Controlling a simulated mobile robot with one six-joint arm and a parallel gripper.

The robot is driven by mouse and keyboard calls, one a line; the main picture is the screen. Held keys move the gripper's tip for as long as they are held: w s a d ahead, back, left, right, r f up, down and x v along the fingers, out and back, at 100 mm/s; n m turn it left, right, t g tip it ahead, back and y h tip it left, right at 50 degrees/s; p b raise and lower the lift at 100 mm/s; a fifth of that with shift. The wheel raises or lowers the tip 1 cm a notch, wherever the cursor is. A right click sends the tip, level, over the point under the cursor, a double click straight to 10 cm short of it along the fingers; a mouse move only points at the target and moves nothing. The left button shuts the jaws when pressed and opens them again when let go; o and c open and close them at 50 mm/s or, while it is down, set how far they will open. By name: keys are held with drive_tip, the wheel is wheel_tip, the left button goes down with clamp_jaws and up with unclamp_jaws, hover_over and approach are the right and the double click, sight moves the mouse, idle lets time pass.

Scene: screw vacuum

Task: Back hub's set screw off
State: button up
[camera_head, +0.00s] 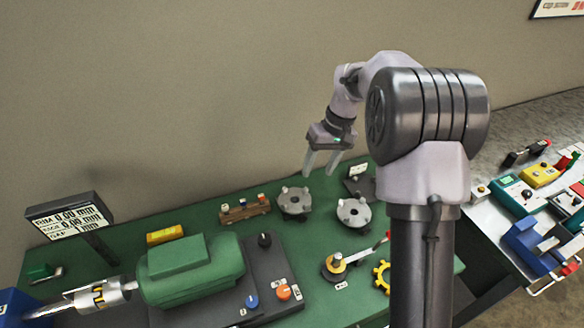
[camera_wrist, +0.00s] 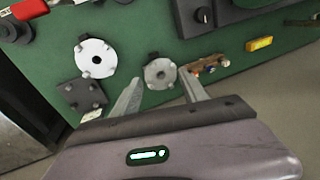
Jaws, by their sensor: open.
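Two grey round hubs stand on the green bench. The farther hub (camera_head: 295,203) is beside the small wooden rack; the nearer hub (camera_head: 353,213) is to its right. In the wrist view the farther hub (camera_wrist: 160,74) appears between my finger tips, and the other hub (camera_wrist: 95,58) is left of them. Small pegs or screw heads show around both rims; I cannot tell which is the set screw. My gripper (camera_head: 320,172) is open and empty, in the air above the hubs, fingers pointing down. It also shows in the wrist view (camera_wrist: 160,76).
The wooden rack (camera_head: 245,210) holds small coloured pieces. A green motor (camera_head: 190,268) and knobs fill the front left. A dark plate with posts (camera_wrist: 80,95) lies near the hubs. A yellow gear (camera_head: 382,275) is at front right. The wall is close behind.

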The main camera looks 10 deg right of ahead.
drive_tip(key=n, duration=0.1)
approach(304, 216)
drive_tip(key=shift+g, duration=0.4)
drive_tip(key=b+x, duration=0.1)
drive_tip(key=x, duration=0.2)
drive_tip(key=b+x, duration=0.2)
drive_tip(key=x, duration=0.1)
drive_tip(key=b+x, duration=0.2)
drive_tip(key=x, duration=0.2)
drive_tip(key=shift+w, duration=0.35)
clamp_jaws()
drive_tip(key=shift+s+a+r+h, duration=0.1)
drive_tip(key=shift+r+h, duration=0.05)
drive_tip(key=shift+h, duration=0.25)
unclamp_jaws()
